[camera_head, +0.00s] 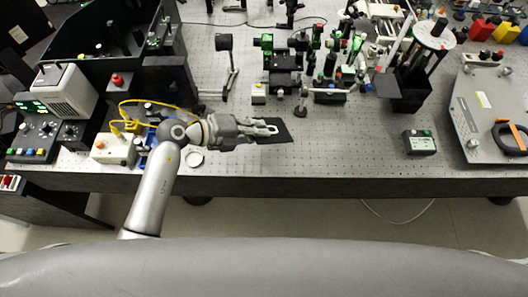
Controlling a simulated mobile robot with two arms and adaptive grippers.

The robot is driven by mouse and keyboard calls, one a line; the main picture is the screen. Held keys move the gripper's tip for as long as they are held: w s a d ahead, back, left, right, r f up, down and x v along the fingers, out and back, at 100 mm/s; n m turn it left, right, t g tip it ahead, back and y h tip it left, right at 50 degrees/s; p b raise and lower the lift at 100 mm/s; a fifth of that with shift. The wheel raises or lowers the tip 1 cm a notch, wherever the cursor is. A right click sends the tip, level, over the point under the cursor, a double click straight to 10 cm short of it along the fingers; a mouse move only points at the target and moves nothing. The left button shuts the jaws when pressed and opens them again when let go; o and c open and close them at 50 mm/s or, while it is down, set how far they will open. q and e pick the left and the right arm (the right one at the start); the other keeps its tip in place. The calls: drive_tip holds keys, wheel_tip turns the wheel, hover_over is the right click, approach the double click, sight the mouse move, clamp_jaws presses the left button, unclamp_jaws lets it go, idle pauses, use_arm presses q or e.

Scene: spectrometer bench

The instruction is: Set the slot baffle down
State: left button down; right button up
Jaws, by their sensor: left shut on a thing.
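The slot baffle (276,132) is a small flat black plate in the head view, over the front part of the perforated bench (330,165). My left gripper (268,128) reaches in from the left and is shut on the plate's left part. The fingers cover some of the plate. I cannot tell whether the plate touches the bench top or is held just above it. My right gripper is not in view.
A white ring (195,159) lies by my left wrist. Optical mounts (283,80) stand behind the plate. A small green-topped box (419,142) and a grey case (490,115) are at the right. The bench front between is clear.

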use_arm(q)
wheel_tip(320, 180, down, 6)
drive_tip(key=b, duration=0.4)
drive_tip(key=shift+r+b, duration=0.1)
drive_tip(key=shift+b, duration=0.3)
drive_tip(key=shift+f, duration=0.75)
drive_tip(key=c, duration=1.7)
unclamp_jaws()
drive_tip(key=shift+r, duration=0.1)
